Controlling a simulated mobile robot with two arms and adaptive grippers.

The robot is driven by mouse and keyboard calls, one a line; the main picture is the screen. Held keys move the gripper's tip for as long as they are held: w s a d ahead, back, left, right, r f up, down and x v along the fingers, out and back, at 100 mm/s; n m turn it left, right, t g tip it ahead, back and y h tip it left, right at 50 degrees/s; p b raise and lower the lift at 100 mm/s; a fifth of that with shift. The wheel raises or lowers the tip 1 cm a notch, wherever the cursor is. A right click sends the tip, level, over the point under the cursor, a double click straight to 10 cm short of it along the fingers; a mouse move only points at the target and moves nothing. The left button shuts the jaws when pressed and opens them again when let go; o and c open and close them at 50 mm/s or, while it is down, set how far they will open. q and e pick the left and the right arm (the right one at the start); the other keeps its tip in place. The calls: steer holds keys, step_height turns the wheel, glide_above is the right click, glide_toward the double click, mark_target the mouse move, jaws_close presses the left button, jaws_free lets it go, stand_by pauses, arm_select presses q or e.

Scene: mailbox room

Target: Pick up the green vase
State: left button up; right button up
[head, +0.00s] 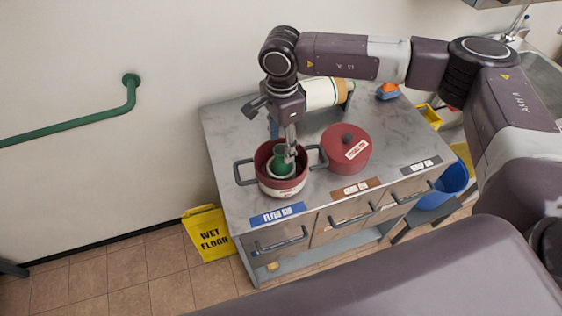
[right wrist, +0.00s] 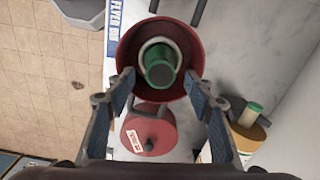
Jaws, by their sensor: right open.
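The green vase (head: 280,159) stands inside a red pot (head: 283,187) on the metal cabinet, with a pale ring around its lower part. In the right wrist view the vase (right wrist: 159,62) shows as a green cylinder inside the pot (right wrist: 128,50). My right gripper (head: 291,152) points down at the pot from above, next to the vase in the head view. In the right wrist view its open fingers (right wrist: 160,78) lie on either side of the vase, with nothing held. Contact with the vase cannot be told. My left gripper is not in view.
A large cream roll or container (head: 321,94) is behind. A yellow wet floor sign (head: 208,234) and a blue bin (head: 443,187) flank the cabinet.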

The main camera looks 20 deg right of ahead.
mark_target(281, 150)
step_height(281, 150, down, 2)
steer(key=shift+f+p, duration=0.1)
steer(key=shift+p, duration=0.75)
step_height(281, 150, down, 2)
steer(key=shift+f, duration=0.2)
steer(key=c, duration=0.8)
jaws_close()
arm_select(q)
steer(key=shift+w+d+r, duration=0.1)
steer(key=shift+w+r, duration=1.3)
arm_select(e)
steer(key=shift+w+r, duration=0.1)
